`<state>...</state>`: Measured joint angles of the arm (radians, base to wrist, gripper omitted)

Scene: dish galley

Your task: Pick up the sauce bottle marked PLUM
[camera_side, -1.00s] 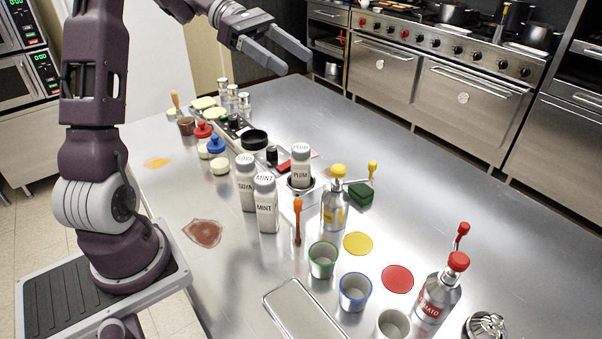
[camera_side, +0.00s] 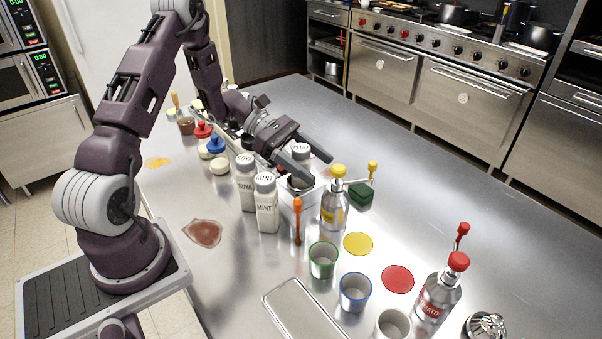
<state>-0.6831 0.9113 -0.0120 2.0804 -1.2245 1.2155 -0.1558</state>
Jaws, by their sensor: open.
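The PLUM bottle's pale cap and shoulder (camera_side: 301,151) show between and behind the fingers of my gripper (camera_side: 320,170). Its label, readable a second ago, is now covered by the near finger. The bottle stands upright in a round opening of a pale square holder (camera_side: 288,201). My gripper is open, fingers pointing right and slightly down, one on either side of the bottle in this picture. I cannot tell whether a finger touches it. The SOYA bottle (camera_side: 245,185) and the MINT bottle (camera_side: 266,207) stand upright to the left.
Cups (camera_side: 323,260) stand nearer the camera. The far right of the steel table (camera_side: 480,190) is clear.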

